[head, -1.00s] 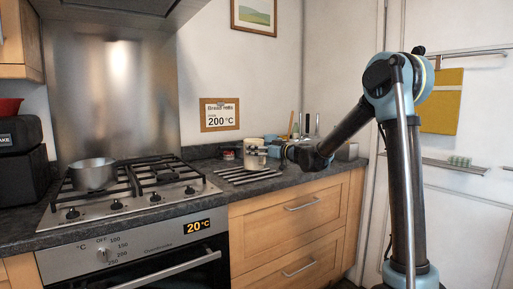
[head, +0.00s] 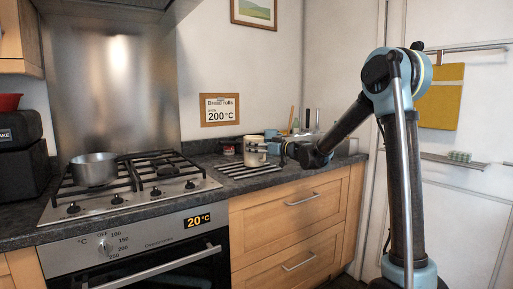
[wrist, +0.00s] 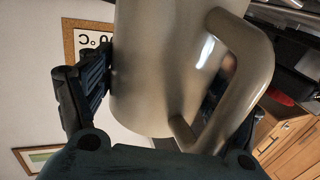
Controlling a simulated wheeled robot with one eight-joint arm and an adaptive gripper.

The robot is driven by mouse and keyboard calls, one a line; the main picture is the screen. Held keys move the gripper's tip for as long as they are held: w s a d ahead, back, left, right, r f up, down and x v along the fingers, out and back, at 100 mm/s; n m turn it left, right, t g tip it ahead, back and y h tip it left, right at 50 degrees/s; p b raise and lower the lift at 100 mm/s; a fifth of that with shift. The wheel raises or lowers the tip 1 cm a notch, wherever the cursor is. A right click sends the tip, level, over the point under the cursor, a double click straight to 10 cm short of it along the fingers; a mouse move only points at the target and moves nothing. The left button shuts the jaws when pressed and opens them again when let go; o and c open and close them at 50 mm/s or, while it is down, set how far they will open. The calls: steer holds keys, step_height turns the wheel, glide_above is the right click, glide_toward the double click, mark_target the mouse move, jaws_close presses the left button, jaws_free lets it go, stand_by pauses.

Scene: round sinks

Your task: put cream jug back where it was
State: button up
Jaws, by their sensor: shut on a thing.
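The cream jug (head: 255,150) is a cream-coloured vessel with a handle, at the end of my arm over the worktop right of the hob. It fills much of the wrist view (wrist: 160,70), with its handle on the right side. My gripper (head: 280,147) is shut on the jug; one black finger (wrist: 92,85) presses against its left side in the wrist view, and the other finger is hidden.
A gas hob (head: 130,185) with a metal pan (head: 93,170) stands to the left. A small red tin (head: 228,149) is behind the jug on the left. Upright utensils (head: 307,120) stand behind my gripper. A sign (head: 220,110) hangs on the wall.

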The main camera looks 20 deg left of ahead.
steer(key=shift+f, duration=0.25)
steer(key=o, duration=1.8)
steer(key=shift+o, duration=0.2)
steer(key=v, duration=1.1)
steer(key=s+d+f+m+g+h, duration=0.1)
steer(key=s+d+f+m+h, duration=0.3)
steer(key=s+d+f, duration=0.4)
steer(key=s+d+f+m+g+h, duration=0.1)
steer(key=s+d+f+m+h, duration=0.4)
steer(key=s+d, duration=1.2)
steer(key=s+d+f+m+g+h, duration=0.2)
steer(key=s+d+f+m+h, duration=0.2)
steer(key=s+d+f+h, duration=0.3)
steer(key=s+d+f, duration=0.5)
steer(key=d+f, duration=0.1)
steer(key=d, duration=0.2)
steer(key=shift+s+d+m+h, duration=0.2)
steer(key=shift+s+m+h, duration=0.1)
steer(key=shift+s+h, duration=0.1)
steer(key=shift+w, duration=0.1)
steer(key=shift+c, duration=0.6)
